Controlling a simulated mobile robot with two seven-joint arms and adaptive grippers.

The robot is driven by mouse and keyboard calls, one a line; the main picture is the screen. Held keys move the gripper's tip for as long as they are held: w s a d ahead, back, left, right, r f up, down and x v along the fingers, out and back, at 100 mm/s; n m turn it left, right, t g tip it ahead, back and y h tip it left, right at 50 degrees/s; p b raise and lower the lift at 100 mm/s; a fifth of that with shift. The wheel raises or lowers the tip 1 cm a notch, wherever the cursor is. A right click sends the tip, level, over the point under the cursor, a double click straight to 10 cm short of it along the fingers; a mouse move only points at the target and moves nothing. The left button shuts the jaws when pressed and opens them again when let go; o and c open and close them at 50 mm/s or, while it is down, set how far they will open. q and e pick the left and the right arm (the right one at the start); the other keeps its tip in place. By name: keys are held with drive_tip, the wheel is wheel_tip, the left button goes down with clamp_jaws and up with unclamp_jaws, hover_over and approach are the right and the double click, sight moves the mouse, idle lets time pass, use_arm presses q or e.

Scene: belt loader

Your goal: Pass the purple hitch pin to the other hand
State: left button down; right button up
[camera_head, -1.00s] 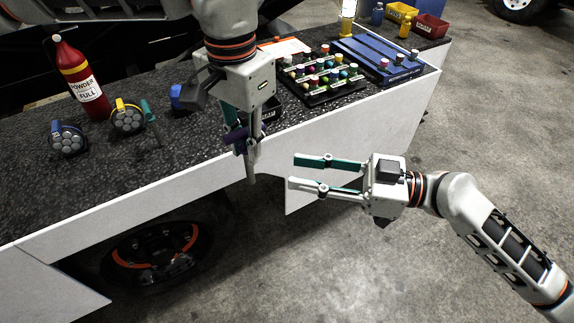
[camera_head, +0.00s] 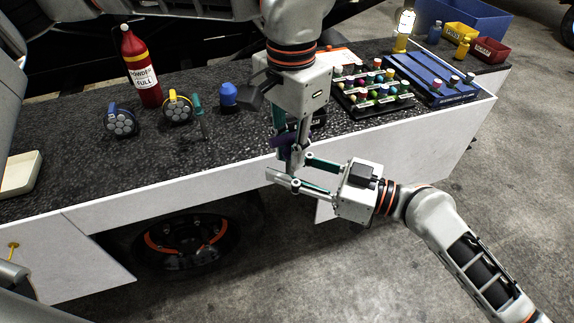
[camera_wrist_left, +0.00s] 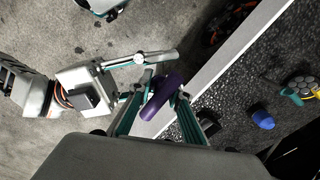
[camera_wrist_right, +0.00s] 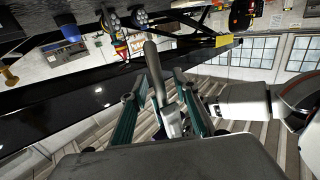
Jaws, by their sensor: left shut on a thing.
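The purple hitch pin has a purple curved handle (camera_head: 284,141), which also shows between the left fingers in the left wrist view (camera_wrist_left: 162,97). My left gripper (camera_head: 290,150) comes down from the top and is shut on the pin at the bench's front edge. My right gripper (camera_head: 290,170) comes in from the right and is open. Its two fingers reach to the left gripper's fingertips. In the right wrist view a grey rod (camera_wrist_right: 153,75), apparently the pin's shank, stands between the right fingers (camera_wrist_right: 158,105). Whether they touch it I cannot tell.
The dark speckled bench (camera_head: 70,175) holds a red extinguisher (camera_head: 141,72), two round lamps, a blue cap (camera_head: 228,95), a tray of coloured knobs (camera_head: 372,90) and a blue panel (camera_head: 432,78). Bins stand at the far right. Floor in front is free.

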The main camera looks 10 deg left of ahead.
clamp_jaws()
use_arm(q)
drive_tip(key=c, duration=1.8)
unclamp_jaws()
